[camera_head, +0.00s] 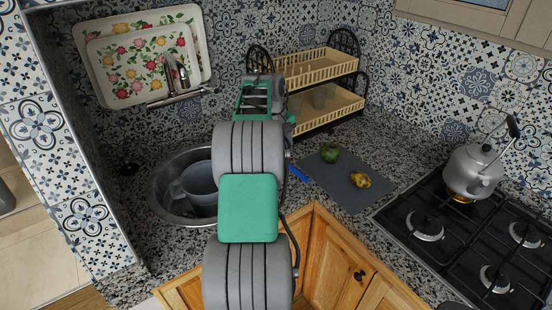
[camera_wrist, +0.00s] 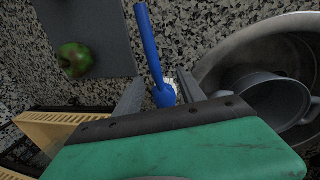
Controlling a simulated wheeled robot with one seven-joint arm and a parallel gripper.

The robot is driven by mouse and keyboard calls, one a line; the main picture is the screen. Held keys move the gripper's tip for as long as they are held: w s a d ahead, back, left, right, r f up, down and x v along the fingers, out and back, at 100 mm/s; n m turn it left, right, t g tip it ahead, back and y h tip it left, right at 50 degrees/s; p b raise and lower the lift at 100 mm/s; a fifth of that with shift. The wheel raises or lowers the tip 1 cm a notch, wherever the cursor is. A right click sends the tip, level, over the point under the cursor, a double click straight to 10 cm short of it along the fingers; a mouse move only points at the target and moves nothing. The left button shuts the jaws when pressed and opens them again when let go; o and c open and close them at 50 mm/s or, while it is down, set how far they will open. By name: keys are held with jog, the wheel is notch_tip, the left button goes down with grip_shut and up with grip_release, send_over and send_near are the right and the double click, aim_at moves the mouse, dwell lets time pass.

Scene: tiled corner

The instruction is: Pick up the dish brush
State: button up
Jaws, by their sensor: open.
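The blue dish brush (camera_wrist: 149,42) lies on the speckled counter in the wrist view, its handle running up and its head low. Pale bristles show beside the head. My gripper (camera_wrist: 160,77) is open, with one finger on each side of the brush near its head. I see no finger closed on the brush, and cannot tell the height gap. In the head view, part of the blue brush (camera_head: 299,173) shows just right of my arm, beside the grey mat. My arm hides the rest of it and my fingers there.
A sink (camera_head: 160,205) with a grey pot (camera_head: 199,180) is left of my arm. A grey mat (camera_head: 338,187) holds a green-red fruit (camera_head: 330,152) and a yellowish one (camera_head: 361,180). A two-tier rack (camera_head: 325,117) stands behind. A kettle (camera_head: 473,172) sits on the stove (camera_head: 420,250).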

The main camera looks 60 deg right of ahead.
aim_at(287, 164)
jog(key=f, duration=0.2)
jog(key=s+d+f+p, duration=0.1)
jog(key=f, duration=0.2)
jog(key=d+f, duration=0.1)
jog(key=f, duration=0.1)
jog(key=shift+s+f, duration=0.2)
jog(key=shift+f, duration=0.1)
jog(key=shift+a, duration=0.1)
grip_shut()
jog(key=shift+r, duration=0.1)
